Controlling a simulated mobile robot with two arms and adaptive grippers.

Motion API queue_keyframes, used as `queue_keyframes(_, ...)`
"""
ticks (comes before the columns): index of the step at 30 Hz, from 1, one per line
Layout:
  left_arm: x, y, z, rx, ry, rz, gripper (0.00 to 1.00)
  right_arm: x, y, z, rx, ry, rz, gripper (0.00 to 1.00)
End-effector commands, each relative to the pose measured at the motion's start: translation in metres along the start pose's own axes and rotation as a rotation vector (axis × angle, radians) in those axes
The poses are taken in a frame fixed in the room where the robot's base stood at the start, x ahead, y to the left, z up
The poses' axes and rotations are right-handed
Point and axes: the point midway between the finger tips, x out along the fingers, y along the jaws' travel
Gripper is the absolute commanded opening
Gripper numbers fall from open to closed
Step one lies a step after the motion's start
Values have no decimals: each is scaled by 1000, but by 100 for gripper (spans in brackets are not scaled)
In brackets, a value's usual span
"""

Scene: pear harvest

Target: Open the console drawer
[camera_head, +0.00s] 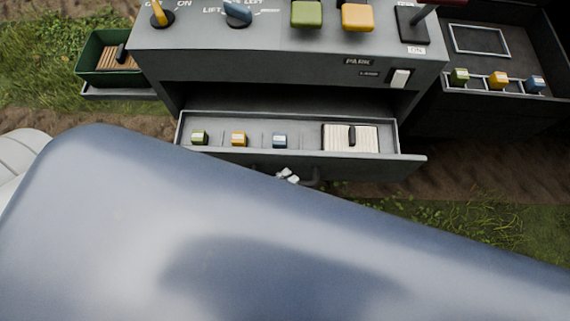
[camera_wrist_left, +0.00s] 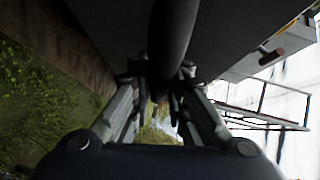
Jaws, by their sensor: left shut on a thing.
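The console drawer (camera_head: 378,160) stands pulled out from the grey console (camera_head: 270,65) in the head view, its inside open to view. It holds green, yellow and blue small blocks and a ribbed pale pad with a dark handle. My left gripper (camera_head: 288,176) is at the handle (camera_head: 312,178) on the drawer's front, mostly hidden by my own blue-grey arm. In the left wrist view the gripper (camera_wrist_left: 160,82) is shut on the dark handle bar (camera_wrist_left: 172,35), which runs between its fingers. My right gripper is in neither view.
A green box (camera_head: 92,68) stands on a ledge left of the console. A dark tray (camera_head: 500,88) with coloured blocks is at the right. Knobs, coloured buttons, a lever and a white switch (camera_head: 400,78) are on the console. Soil and grass lie around it.

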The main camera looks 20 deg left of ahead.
Motion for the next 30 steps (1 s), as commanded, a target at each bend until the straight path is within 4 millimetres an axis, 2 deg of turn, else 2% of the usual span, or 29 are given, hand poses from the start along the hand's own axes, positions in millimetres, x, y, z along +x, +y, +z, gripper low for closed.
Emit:
queue_keyframes(13, -1, 0, 0, 2, -1, -1, 0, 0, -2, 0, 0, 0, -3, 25)
queue_keyframes(14, -1, 0, 0, 2, -1, -1, 23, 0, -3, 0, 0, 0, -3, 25)
queue_keyframes(15, -1, 0, 0, 2, -1, -1, 32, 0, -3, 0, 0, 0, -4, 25)
queue_keyframes(16, -1, 0, 0, 2, -1, -1, 36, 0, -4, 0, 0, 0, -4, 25)
queue_keyframes(26, -2, 0, 0, 2, -1, -2, 36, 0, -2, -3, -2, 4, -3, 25)
queue_keyframes(30, -13, 1, 0, 2, -1, 1, 36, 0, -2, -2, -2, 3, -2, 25)
